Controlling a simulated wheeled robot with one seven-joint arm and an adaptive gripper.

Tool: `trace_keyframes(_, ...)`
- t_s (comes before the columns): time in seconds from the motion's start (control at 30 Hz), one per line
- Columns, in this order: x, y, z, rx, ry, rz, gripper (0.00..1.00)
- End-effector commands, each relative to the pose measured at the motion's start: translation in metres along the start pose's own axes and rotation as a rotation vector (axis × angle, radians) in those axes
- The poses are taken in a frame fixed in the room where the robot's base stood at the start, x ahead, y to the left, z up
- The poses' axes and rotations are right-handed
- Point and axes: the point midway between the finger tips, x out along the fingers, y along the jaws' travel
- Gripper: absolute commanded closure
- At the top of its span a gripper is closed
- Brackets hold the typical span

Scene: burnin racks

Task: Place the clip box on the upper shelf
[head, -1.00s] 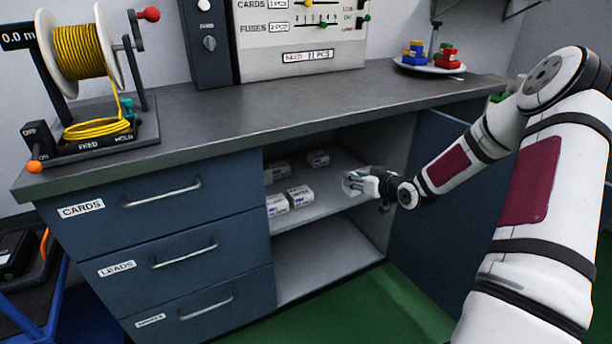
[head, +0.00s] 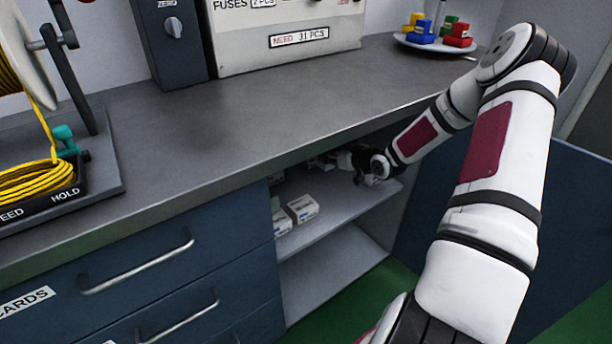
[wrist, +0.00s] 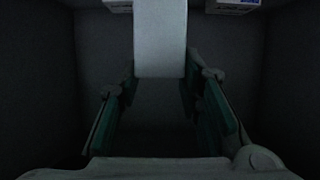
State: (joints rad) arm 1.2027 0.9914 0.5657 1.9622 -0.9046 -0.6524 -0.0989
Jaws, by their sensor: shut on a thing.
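My gripper (wrist: 160,110) is inside the open cabinet, over the upper shelf (head: 335,210). In the wrist view its two fingers stand on either side of a pale box (wrist: 160,40), taken as the clip box, and it is shut on it. In the head view my gripper (head: 345,160) is partly hidden under the counter edge, and the held box cannot be made out clearly. I cannot tell whether the box touches the shelf.
White boxes (head: 303,208) stand on the upper shelf at left. Other boxes show at the top of the wrist view (wrist: 232,4). The counter (head: 230,130) overhangs the opening. The lower shelf (head: 335,268) is empty. The open door (head: 545,220) is at right.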

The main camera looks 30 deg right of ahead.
Motion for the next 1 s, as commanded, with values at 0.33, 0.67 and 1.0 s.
trace_keyframes(0.33, 0.021, 0.0, 0.052, 0.002, -0.001, 0.0, 1.0)
trace_keyframes(0.67, 0.034, 0.0, 0.083, 0.003, -0.001, 0.0, 1.0)
trace_keyframes(1.0, 0.036, 0.0, 0.089, 0.002, -0.003, 0.0, 0.52)
